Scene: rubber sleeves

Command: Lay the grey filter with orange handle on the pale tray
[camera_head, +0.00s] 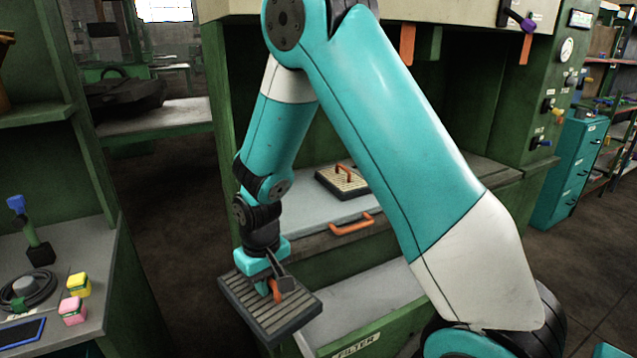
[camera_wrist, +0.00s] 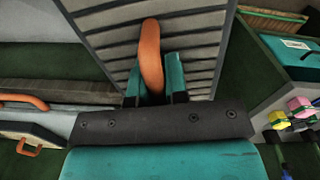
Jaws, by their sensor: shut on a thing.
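The grey filter (camera_head: 243,301) is a dark ribbed slab with an orange handle (camera_head: 277,291). My gripper (camera_head: 272,286) is shut on that handle and holds the filter in front of the green machine. In the wrist view the orange handle (camera_wrist: 151,55) sits between my teal fingers, with the ribbed filter (camera_wrist: 205,48) behind it. A pale tray (camera_head: 302,213) with an orange front handle (camera_head: 352,224) lies in the machine's opening, behind and above the filter. My arm hides part of it.
Below the pale tray is a green-fronted bin labelled FILTER (camera_head: 357,345) with a pale inner surface. A workbench (camera_head: 95,330) at left holds pink (camera_head: 72,311) and yellow (camera_head: 79,285) blocks, a coiled cable and a joystick. The pale tray's left part looks clear.

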